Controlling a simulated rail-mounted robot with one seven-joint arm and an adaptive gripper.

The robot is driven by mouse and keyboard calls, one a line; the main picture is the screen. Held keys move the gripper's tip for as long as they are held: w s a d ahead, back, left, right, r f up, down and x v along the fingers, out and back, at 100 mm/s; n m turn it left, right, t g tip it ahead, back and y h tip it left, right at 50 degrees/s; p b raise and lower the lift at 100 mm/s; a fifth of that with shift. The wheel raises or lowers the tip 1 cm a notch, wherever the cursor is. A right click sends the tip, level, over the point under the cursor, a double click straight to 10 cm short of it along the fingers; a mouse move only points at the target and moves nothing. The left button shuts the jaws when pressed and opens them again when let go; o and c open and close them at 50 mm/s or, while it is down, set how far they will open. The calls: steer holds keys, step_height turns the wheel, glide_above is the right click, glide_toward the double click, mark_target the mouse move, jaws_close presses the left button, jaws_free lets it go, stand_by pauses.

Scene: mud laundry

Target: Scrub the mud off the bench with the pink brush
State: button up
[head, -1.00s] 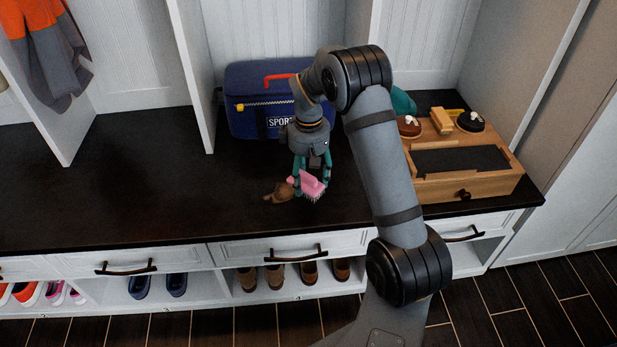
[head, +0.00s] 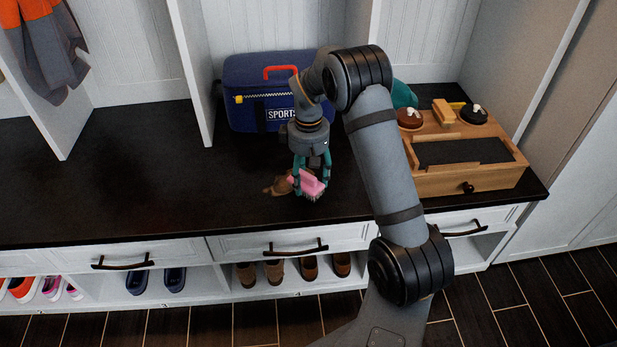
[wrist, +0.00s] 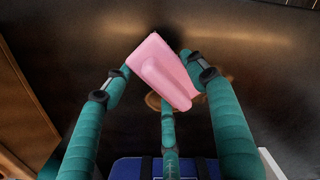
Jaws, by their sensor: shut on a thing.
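My gripper (head: 311,172) is shut on the pink brush (head: 312,186), with its bristles facing down over the bench. The pink brush (wrist: 160,72) also shows in the wrist view between my teal fingers (wrist: 165,95). The brown mud patch (head: 280,186) lies on the dark bench top (head: 150,175), just left of the brush and partly hidden behind it. In the wrist view a bit of the mud (wrist: 153,101) shows beyond the brush. I cannot tell whether the bristles touch the bench.
A blue sports bag (head: 250,95) stands behind my gripper. A wooden shoe-care box (head: 470,180) with brushes on top sits to the right. A white divider (head: 195,85) rises at the back left. The bench's left part is clear. Shoes sit in cubbies below.

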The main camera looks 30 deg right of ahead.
steer(key=shift+f+b, duration=0.75)
steer(key=shift+f, duration=0.3)
steer(key=shift+r, duration=0.1)
